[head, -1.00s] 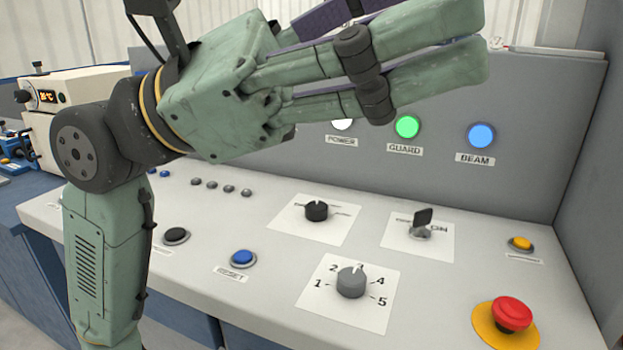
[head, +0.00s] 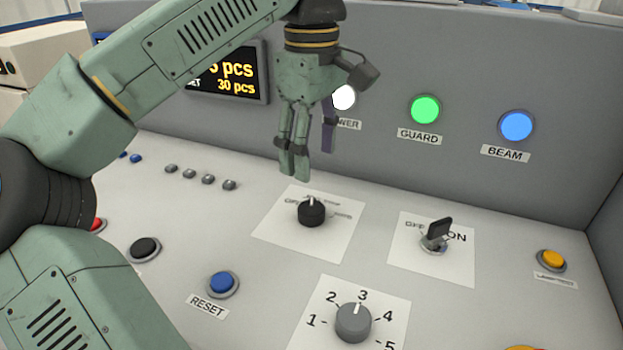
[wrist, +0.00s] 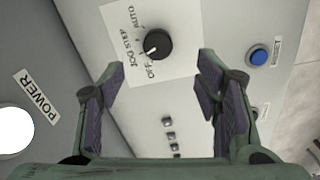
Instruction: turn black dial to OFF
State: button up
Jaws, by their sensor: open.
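The black dial (head: 312,213) sits on a white label plate (head: 272,235) on the console's sloped top, left of the key switch. In the wrist view the dial (wrist: 157,44) shows a white pointer mark toward its lower left, seemingly at JOG. OFF is printed just below the dial there, with STEP and AUTO further up. In the wrist view the dial lies beyond the gap between the fingertips (wrist: 159,80).
A black key switch (head: 438,235) stands right of the dial. A grey numbered selector (head: 353,323) and blue RESET button (head: 221,284) lie nearer. Several small grey buttons (head: 208,179) are at left. The upright back panel carries white, green (head: 425,110) and blue (head: 517,126) lamps.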

aim_at(312, 207)
jog(key=f, duration=1)
jog(key=shift+w+f, duration=0.3)
jog(key=shift+f, duration=0.05)
jog(key=shift+c, duration=0.2)
jog(key=c, duration=1.1)
